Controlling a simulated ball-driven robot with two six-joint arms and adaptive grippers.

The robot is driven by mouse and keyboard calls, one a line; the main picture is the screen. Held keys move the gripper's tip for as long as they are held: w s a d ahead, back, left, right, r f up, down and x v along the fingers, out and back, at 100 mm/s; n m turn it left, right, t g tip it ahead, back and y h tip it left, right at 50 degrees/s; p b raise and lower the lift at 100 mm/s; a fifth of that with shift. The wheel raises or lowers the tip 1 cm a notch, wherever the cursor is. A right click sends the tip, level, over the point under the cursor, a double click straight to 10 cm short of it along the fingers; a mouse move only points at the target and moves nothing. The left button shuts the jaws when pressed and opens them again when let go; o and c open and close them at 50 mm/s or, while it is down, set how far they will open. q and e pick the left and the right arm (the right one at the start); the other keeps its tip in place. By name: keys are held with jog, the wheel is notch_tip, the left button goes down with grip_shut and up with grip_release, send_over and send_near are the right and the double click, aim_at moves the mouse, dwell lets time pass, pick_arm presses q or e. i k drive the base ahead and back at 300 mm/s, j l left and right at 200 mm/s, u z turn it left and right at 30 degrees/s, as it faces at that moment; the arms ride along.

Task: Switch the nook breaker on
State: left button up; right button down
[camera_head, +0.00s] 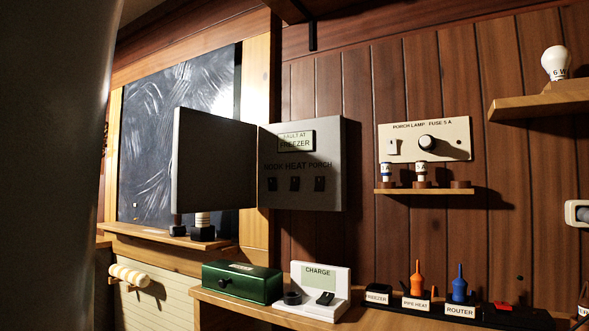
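The grey breaker box (335,150) hangs on the wood-paneled wall. Its grey door (210,160) stands swung open to the left. A plate (296,141) on the box reads "FAULT AT FREEZER". Below it are the labels NOOK, HEAT and PORCH, each above a small black switch. The nook breaker (272,184) is the leftmost, the heat breaker (295,184) the middle and the porch breaker (320,184) the right one. The switches are too small to tell which way each is set. Neither of my grippers shows.
A large dark grey shape, perhaps my arm, fills the left edge. Below the box, a shelf (240,300) holds a green box (243,282), a white CHARGE unit (335,278) and labeled plugs. A porch lamp fuse panel (455,137) hangs right. The wall between is clear.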

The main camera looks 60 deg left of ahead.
aim_at(271, 183)
jog(key=u, duration=1.9)
